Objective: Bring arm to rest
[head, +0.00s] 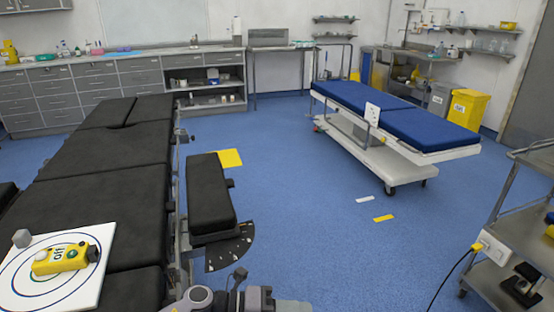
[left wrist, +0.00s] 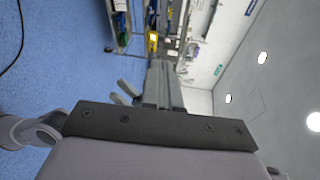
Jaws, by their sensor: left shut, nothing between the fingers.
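My left gripper (left wrist: 162,82) shows in the left wrist view beyond a dark bracket with screws. Its grey fingers are together and nothing is between them. It points into open room, with blue floor to the left and white wall and ceiling to the right. In the head view, grey-purple links of my own arm show at the bottom edge, beside the black operating table (head: 100,185). I cannot make out the fingertips clearly there. My right gripper is in neither view.
A white target board (head: 85,285) on the table holds a yellow device (head: 62,260) and a grey cube (head: 21,238). A black side pad (head: 208,192) juts from the table. A blue-padded bed (head: 400,115) and a metal cart (head: 500,225) stand right.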

